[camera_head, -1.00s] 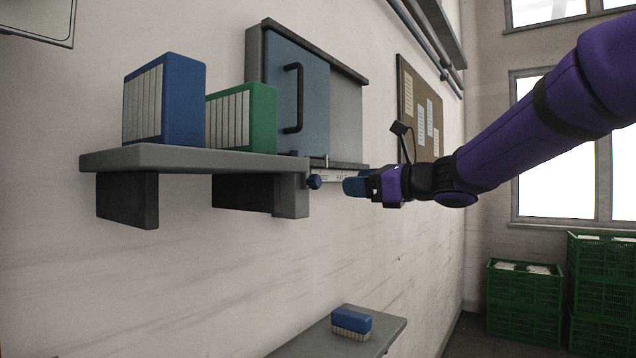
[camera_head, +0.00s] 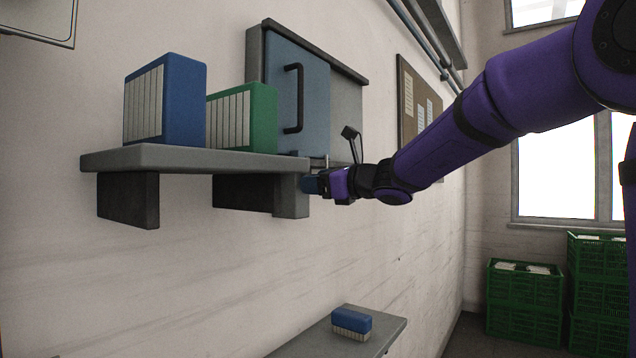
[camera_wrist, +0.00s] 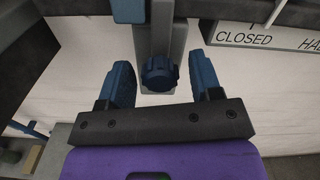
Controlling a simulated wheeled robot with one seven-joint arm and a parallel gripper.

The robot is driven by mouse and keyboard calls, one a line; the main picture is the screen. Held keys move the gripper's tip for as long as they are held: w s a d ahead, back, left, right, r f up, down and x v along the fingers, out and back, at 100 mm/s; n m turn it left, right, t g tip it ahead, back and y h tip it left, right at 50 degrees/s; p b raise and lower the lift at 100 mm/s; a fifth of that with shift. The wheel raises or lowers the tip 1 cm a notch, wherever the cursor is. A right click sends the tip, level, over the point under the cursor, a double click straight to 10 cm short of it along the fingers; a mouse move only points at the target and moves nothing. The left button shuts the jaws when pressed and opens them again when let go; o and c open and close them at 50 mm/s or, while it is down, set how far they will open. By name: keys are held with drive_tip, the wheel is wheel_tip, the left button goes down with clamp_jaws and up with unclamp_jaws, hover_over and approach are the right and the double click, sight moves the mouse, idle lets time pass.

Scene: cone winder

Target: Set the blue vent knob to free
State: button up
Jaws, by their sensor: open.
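The blue vent knob (camera_wrist: 159,73) is a small ribbed knob on a grey stem in the wrist view. It sits between the two blue fingers of my gripper (camera_wrist: 161,80), with a gap on both sides. My gripper is open around it, its fingers not visibly touching it. A label plate (camera_wrist: 265,38) to the right reads "CLOSED" and part of another word; no "free" mark shows. In the head view my gripper (camera_head: 313,186) is at the right end of the shelf bracket, and the knob is hidden behind the fingers there.
A grey shelf (camera_head: 190,160) holds a blue binder (camera_head: 182,100) and a green binder (camera_head: 262,118). A wall cabinet (camera_head: 314,100) with a black handle stands above my gripper. Green crates (camera_head: 524,290) stand at the right.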

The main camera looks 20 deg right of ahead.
clamp_jaws()
drive_tip(key=shift+f, duration=2)
unclamp_jaws()
drive_tip(key=v, duration=1)
drive_tip(key=shift+s+d, duration=0.2)
drive_tip(key=shift+s, duration=0.15)
